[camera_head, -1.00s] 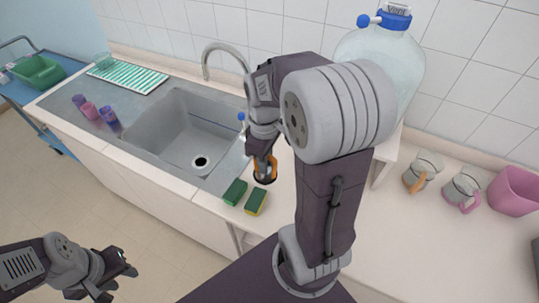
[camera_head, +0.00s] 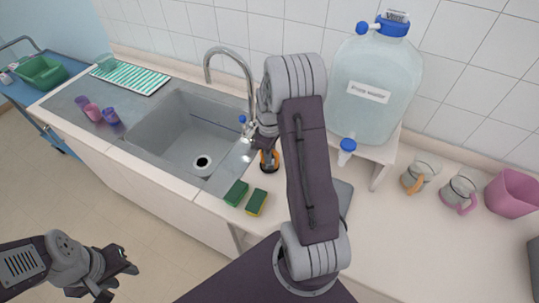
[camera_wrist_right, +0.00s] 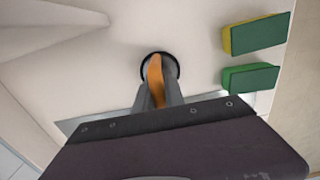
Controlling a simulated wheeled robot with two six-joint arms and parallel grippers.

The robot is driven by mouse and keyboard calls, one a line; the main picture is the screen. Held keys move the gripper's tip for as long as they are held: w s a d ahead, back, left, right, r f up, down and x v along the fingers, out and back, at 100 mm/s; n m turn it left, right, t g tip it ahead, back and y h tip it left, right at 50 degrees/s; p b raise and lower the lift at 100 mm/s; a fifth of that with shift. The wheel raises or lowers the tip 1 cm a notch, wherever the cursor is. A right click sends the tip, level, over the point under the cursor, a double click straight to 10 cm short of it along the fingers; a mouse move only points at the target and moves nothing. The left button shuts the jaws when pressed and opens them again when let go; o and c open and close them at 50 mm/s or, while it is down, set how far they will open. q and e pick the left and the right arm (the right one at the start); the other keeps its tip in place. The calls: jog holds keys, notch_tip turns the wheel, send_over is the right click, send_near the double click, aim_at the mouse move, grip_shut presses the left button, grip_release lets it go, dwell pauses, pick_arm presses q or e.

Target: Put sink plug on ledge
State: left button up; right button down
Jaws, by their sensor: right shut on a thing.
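The sink plug (camera_head: 270,168), a black disc with an orange grip, is at the counter strip right of the sink (camera_head: 187,140). My right gripper (camera_head: 268,152) is shut on its orange grip from above. In the right wrist view, the orange grip of the plug (camera_wrist_right: 155,72) stands between the fingers, with the black disc around it. I cannot tell whether the disc touches the counter. The sink's drain hole (camera_head: 202,163) is open. Which surface is the ledge is not clear; a raised white shelf (camera_head: 380,150) stands at the back right. My left gripper (camera_head: 120,279) is open, empty, over the floor.
A large water bottle (camera_head: 375,85) stands on the shelf. The faucet (camera_head: 230,58) rises behind the sink. Mugs (camera_head: 420,176) and a pink container (camera_head: 512,194) stand right; cups (camera_head: 93,112) stand left.

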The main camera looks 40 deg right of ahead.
jog(key=shift+f, duration=0.15)
jog(key=shift+f, duration=0.1)
jog(key=c, duration=1.4)
grip_release()
jog(key=shift+f, duration=0.1)
notch_tip(320, 180, up, 12)
jog(key=shift+r, duration=0.2)
jog(key=s+a+f+m, duration=0.2)
jog(key=s+a, duration=0.2)
jog(key=a, duration=0.1)
jog(key=s+a+f+m, duration=0.1)
jog(key=s+a+f, duration=0.1)
jog(key=s+a, duration=0.2)
jog(key=s+a+f+m+t, duration=0.1)
jog(key=s+a+m, duration=0.1)
jog(key=a, duration=0.5)
jog(key=shift+s+a+f+m, duration=0.1)
jog(key=shift+s+f+m, duration=0.25)
jog(key=shift+s, duration=0.55)
jog(key=shift+a, duration=0.1)
